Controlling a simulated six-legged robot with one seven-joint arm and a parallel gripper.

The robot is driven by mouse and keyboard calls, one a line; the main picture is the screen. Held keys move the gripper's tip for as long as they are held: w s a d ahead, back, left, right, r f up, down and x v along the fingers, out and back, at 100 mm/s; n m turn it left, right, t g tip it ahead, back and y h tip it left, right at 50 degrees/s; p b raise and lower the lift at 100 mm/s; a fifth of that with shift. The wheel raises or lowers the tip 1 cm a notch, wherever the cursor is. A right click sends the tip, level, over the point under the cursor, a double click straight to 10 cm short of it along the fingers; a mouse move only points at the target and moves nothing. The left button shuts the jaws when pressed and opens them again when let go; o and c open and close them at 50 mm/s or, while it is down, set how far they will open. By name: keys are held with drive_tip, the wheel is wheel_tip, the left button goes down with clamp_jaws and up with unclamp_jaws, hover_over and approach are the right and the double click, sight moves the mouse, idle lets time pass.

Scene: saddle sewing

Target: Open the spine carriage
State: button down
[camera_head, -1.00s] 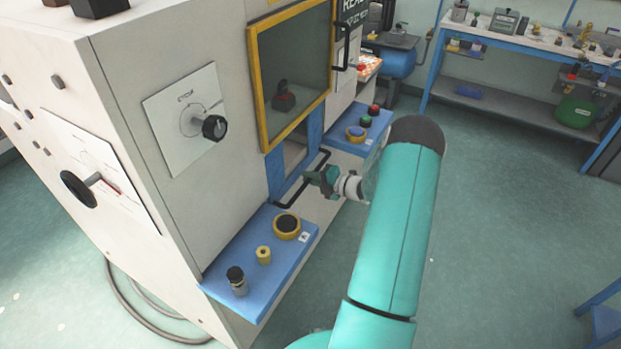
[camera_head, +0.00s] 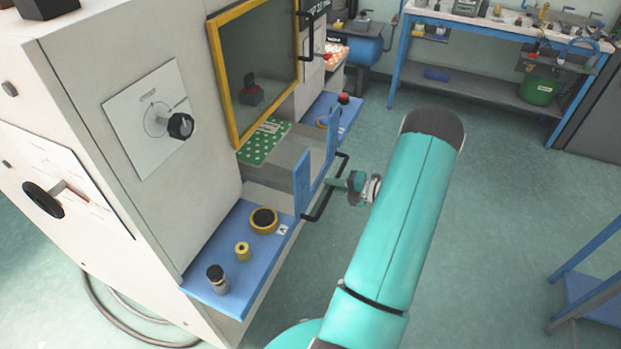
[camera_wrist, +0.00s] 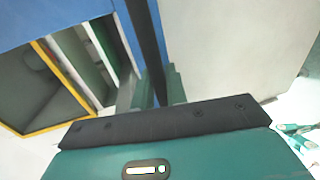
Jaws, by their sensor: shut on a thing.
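The spine carriage (camera_head: 303,178) is a drawer-like slide with a blue front, standing out from the white machine below a yellow-framed window. Its black bar handle (camera_head: 317,213) runs along the front. My gripper (camera_head: 333,183) is shut on the middle of this handle. In the wrist view the dark handle (camera_wrist: 146,40) passes between the fingers of my gripper (camera_wrist: 150,92). A green panel with white dots (camera_head: 262,143) and grey surfaces show behind the blue front. My gripper partly hides the handle.
Blue side shelves flank the carriage; the near shelf (camera_head: 215,255) holds a yellow-rimmed round part (camera_head: 263,220), a yellow spool (camera_head: 242,251) and a dark-capped bottle (camera_head: 216,279). A workbench (camera_head: 480,90) stands at the back. The floor right of my arm is mostly clear.

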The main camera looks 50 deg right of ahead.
drive_tip(key=f+v, duration=0.2)
drive_tip(key=v, duration=1)
drive_tip(key=shift+s+f, duration=0.15)
drive_tip(key=shift+s, duration=0.15)
drive_tip(key=shift+d, duration=0.1)
drive_tip(key=c, duration=1.5)
unclamp_jaws()
drive_tip(key=v, duration=1.3)
drive_tip(key=shift+s, duration=0.4)
drive_tip(key=shift+s, duration=0.1)
